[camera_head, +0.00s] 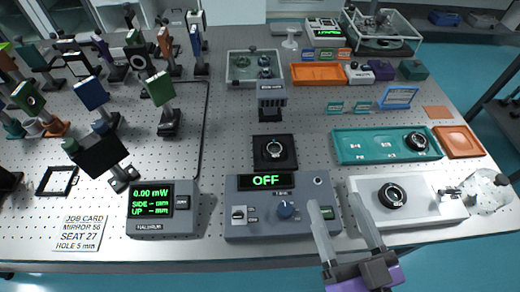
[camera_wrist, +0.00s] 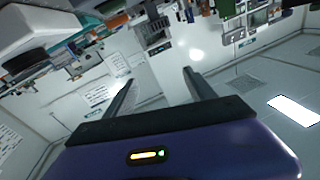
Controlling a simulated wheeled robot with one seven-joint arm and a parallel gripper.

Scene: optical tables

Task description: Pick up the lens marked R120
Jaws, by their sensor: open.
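No marking R120 is readable on any lens in these frames. A dark round ring-like lens (camera_head: 417,142) sits at the right end of a teal tray (camera_head: 362,157). A similar dark ring (camera_head: 392,195) lies on a white tray (camera_head: 440,211) in front of it. Another ring (camera_head: 275,149) sits on a black square mount near the table's middle. My gripper (camera_head: 334,192) is open and empty at the front edge, left of the white tray and above the table. The wrist view shows its two fingers (camera_wrist: 158,76) apart with nothing between them.
A control box reading OFF (camera_head: 285,225) stands just left of my gripper. A power meter (camera_head: 162,209) is farther left. Many mounted optics crowd the back left. Orange trays (camera_head: 318,74) and small boxes stand behind. Bare perforated table (camera_head: 220,150) shows left of middle.

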